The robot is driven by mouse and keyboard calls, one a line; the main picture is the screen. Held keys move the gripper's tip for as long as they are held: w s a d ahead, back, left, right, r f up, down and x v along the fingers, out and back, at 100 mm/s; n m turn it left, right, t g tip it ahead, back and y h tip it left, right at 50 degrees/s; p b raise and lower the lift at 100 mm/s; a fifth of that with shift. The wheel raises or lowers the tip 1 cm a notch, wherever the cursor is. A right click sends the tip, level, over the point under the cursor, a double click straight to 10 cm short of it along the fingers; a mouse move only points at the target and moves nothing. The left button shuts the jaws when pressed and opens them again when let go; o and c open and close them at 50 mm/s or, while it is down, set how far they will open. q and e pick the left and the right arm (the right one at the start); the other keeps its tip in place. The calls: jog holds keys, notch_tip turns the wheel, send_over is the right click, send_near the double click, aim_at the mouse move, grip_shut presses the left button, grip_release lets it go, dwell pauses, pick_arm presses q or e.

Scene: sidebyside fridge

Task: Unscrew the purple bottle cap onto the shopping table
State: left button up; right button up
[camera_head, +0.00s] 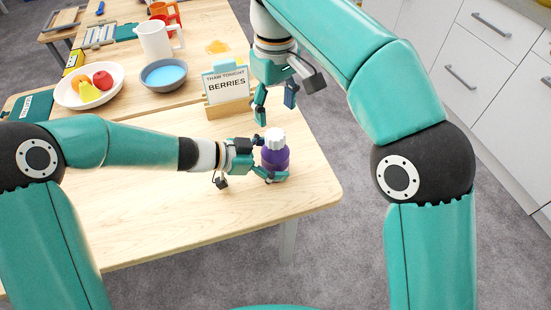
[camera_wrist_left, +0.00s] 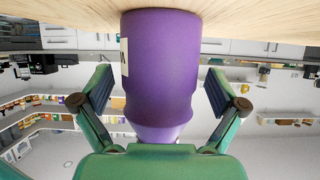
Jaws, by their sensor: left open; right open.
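The purple bottle (camera_head: 275,158) stands upright near the right end of the wooden table (camera_head: 315,178), with its white cap (camera_head: 274,134) on top. My left gripper (camera_head: 269,161) is open, its fingers to either side of the bottle. In the left wrist view the bottle (camera_wrist_left: 160,70) appears upside down between the open fingers (camera_wrist_left: 163,100), with a gap on each side; the cap is hidden there. My right gripper (camera_head: 276,108) is open and empty, pointing down above the table just behind the bottle and higher than it.
A sign reading "BERRIES" (camera_head: 226,84) stands in a wooden holder behind the grippers. A blue bowl (camera_head: 163,75), a fruit plate (camera_head: 66,96) and a white pitcher (camera_head: 156,42) stand farther back. The table's front and right edges are close to the bottle.

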aim_at(275, 134)
pick_arm(q)
grip_shut()
pick_arm(e)
jog(key=m, duration=0.5)
jog(key=shift+m, duration=0.4)
jog(key=m, duration=1)
jog(key=shift+m, duration=0.4)
jog(key=m, duration=0.5)
jog(key=shift+f+m, duration=0.25)
jog(key=shift+m, duration=0.25)
jog(key=shift+f, duration=3.75)
